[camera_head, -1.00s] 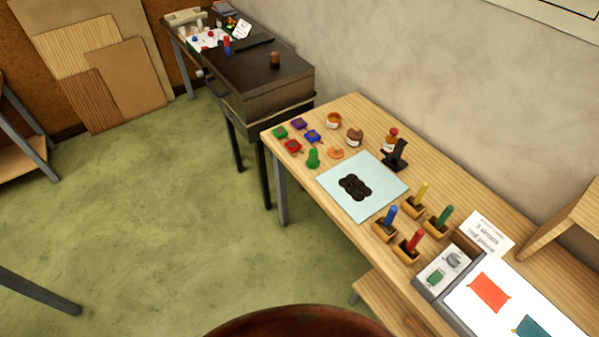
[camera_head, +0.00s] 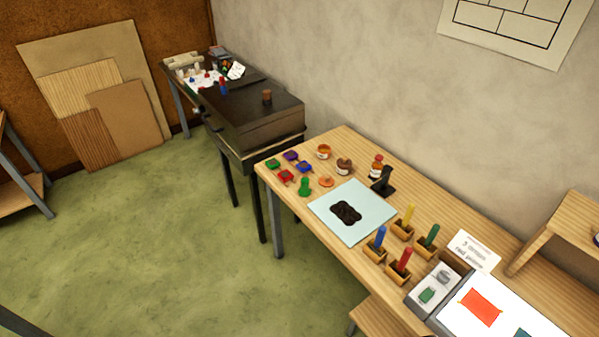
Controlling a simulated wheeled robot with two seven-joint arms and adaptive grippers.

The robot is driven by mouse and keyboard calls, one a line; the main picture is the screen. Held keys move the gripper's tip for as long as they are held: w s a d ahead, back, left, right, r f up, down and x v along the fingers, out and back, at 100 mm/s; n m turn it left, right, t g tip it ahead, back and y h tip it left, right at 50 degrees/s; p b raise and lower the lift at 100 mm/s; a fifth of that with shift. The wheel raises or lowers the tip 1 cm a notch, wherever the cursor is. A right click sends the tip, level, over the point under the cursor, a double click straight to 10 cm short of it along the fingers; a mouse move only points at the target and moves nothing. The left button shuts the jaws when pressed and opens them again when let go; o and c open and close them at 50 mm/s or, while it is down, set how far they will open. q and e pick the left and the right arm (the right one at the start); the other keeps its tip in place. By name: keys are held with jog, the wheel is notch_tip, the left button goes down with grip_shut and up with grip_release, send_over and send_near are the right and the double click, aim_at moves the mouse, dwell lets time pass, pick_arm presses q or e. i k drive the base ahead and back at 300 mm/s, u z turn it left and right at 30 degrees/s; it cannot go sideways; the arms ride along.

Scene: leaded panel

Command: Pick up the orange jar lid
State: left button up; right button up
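The orange jar lid (camera_head: 326,182) is a small flat orange disc. It lies on the wooden table (camera_head: 400,167), near the table's left end. A green knobbed piece (camera_head: 305,187) stands just left of it, and the light blue mat (camera_head: 375,200) is just below and right of it. An open-looking jar with orange contents (camera_head: 323,151) stands behind it, near the wall side. Neither of my grippers shows in the head view.
Open green floor (camera_head: 150,240) lies left of the table.

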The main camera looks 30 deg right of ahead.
aim_at(327, 181)
jog(key=u, duration=0.2)
jog(key=i, duration=1.8)
jog(key=z, duration=0.6)
jog(key=i, duration=1)
jog(key=z, duration=0.85)
